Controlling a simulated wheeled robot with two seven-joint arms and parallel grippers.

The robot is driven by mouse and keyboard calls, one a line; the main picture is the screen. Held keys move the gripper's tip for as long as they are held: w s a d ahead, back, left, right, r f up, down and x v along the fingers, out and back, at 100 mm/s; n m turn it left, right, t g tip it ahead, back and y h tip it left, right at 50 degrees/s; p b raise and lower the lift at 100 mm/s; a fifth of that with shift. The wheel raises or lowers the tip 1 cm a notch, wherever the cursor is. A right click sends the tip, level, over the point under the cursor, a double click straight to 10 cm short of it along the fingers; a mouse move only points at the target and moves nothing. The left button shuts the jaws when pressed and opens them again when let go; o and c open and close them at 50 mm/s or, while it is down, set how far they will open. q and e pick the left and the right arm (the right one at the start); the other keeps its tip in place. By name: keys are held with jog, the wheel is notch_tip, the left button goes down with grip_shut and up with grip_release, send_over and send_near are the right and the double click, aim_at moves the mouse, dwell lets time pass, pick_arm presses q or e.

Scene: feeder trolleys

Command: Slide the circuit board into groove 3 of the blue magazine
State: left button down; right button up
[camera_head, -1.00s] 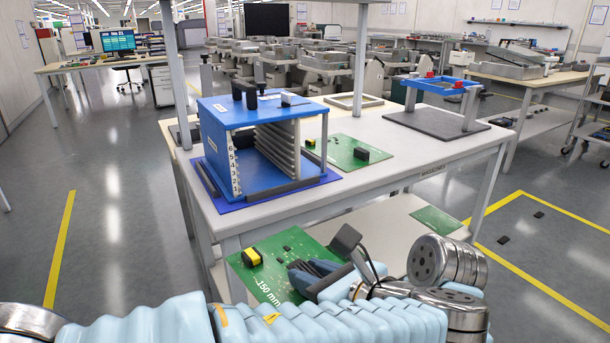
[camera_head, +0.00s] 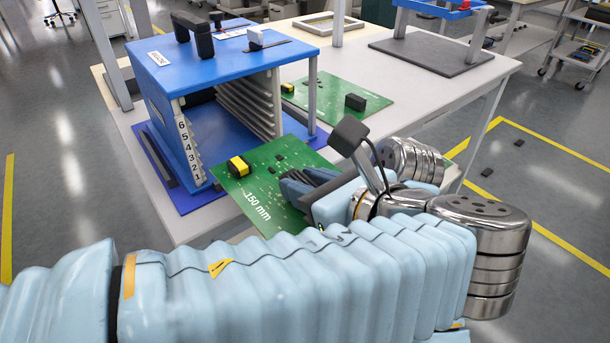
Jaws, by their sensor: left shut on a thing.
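The blue magazine (camera_head: 240,58) stands on a blue mat on the white table, its open side facing me. Its left front edge carries the groove numbers 1 to 6, with 1 at the bottom. My left gripper (camera_head: 298,184) is shut on the right part of a green circuit board (camera_head: 262,208) marked 150 mm. The board has a yellow and black component near its left corner. It is in front of the magazine opening, near the height of the lower numbers; it appears to be outside the grooves. The right gripper is not in view.
Another green board (camera_head: 345,98) with black parts lies on the white table (camera_head: 420,88) behind the magazine to the right. A grey plate (camera_head: 432,58) carries a stand with a blue frame. A pale frame (camera_head: 328,22) lies at the back.

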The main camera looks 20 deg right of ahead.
aim_at(275, 171)
pick_arm(q)
jog(key=shift+w+a+f+b, duration=0.1)
jog(key=shift+w+a+b, duration=0.2)
jog(key=shift+w, duration=0.4)
jog(key=shift+w+a+b, duration=0.2)
jog(key=shift+w+b, duration=0.15)
jog(key=shift+w, duration=0.45)
jog(key=shift+w+a+p, duration=0.1)
jog(key=shift+p, duration=0.4)
jog(key=shift+w+a+p, duration=0.2)
jog(key=shift+w, duration=0.4)
jog(key=shift+w+a+p, duration=0.15)
jog(key=shift+w+a, duration=0.05)
jog(key=shift+w, duration=0.35)
jog(key=shift+w+a+p, duration=0.3)
jog(key=shift+w+p, duration=0.1)
jog(key=shift+w, duration=0.3)
jog(key=shift+w, duration=0.1)
